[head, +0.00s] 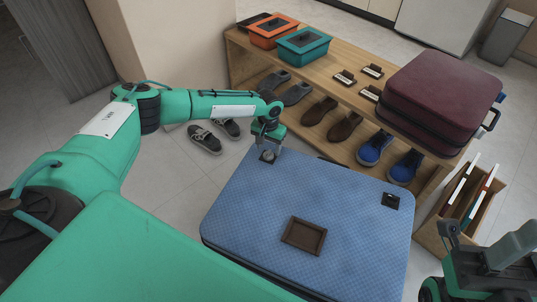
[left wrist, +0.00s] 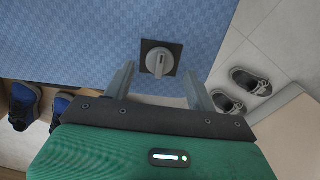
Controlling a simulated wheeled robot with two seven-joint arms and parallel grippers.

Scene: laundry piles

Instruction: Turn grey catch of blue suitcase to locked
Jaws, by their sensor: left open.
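The blue suitcase (head: 340,215) lies flat, lid up, with a brown frame-like patch (head: 304,236) on it. The grey catch (left wrist: 159,62) is a round knob with a raised bar on a dark square plate. In the left wrist view its bar runs roughly up and down the picture. My left gripper (head: 267,153) is over the catch near the suitcase's far left corner. In the left wrist view its two fingers stand apart, one to each side of the catch; contact is not visible. My right gripper (head: 449,232) is partly visible at lower right, its jaws unclear.
A second dark fitting (head: 391,201) sits at the suitcase's far right corner. A wooden bench (head: 335,87) behind holds boxes, shoes and a maroon suitcase (head: 440,97). Grey shoes (head: 206,139) stand on the floor at left. A wooden crate (head: 461,206) stands at right.

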